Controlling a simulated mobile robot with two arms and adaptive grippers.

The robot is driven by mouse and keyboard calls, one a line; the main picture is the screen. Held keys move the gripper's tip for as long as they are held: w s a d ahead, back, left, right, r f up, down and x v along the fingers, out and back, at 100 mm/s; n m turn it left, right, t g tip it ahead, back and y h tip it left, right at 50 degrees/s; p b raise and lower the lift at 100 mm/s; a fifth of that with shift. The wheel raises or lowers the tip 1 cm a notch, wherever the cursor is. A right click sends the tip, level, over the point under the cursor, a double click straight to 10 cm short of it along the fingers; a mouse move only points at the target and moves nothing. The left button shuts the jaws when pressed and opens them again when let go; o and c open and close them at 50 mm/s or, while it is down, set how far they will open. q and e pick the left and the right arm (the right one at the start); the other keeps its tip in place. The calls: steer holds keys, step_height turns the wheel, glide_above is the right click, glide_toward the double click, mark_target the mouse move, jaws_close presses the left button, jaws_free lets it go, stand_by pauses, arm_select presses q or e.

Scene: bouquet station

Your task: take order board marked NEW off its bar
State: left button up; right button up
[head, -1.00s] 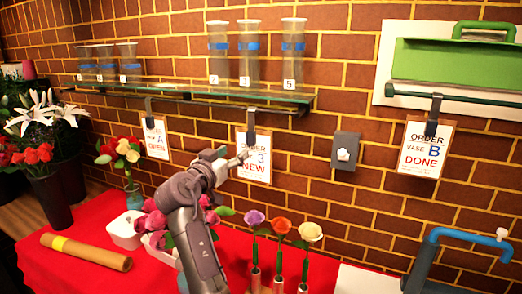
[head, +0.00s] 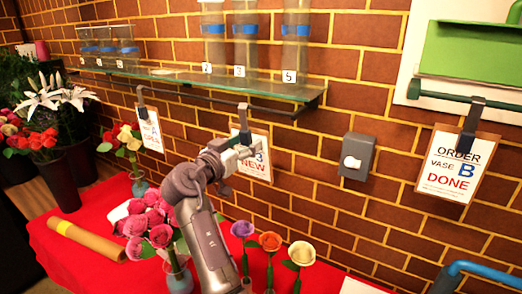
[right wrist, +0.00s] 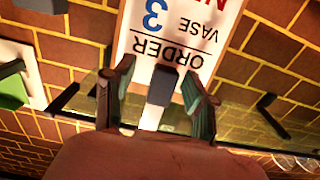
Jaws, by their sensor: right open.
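The order board marked NEW (head: 258,168) hangs by a dark clip (head: 244,132) from the bar under the glass shelf. My right gripper (head: 246,150) is in front of the board's upper left part and hides some of its text. In the right wrist view the board (right wrist: 180,30) appears upside down. There the open fingers of the gripper (right wrist: 160,92) stand on either side of the dark clip (right wrist: 162,85). I cannot tell whether they touch it. My left gripper is not in view.
The OPEN board (head: 150,132) hangs to the left and the DONE board (head: 455,168) to the right. A grey wall box (head: 357,157) sits between. Glass vases (head: 243,40) stand on the shelf (head: 180,82). Roses (head: 268,242) stand below, near my right arm.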

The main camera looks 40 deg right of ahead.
steer(key=shift+w+f, duration=0.1)
steer(key=shift+w, duration=0.05)
steer(key=shift+s+a+r, duration=0.15)
steer(key=shift+a+r, duration=0.05)
steer(key=shift+a, duration=0.35)
steer(key=shift+s+a+r, duration=0.1)
steer(key=shift+a+r, duration=0.1)
steer(key=shift+a, duration=0.3)
steer(key=c, duration=0.6)
steer(key=shift+d, duration=0.2)
steer(key=shift+c, duration=1.4)
steer(key=shift+d+f, duration=0.1)
steer(key=shift+f, duration=0.05)
jaws_close()
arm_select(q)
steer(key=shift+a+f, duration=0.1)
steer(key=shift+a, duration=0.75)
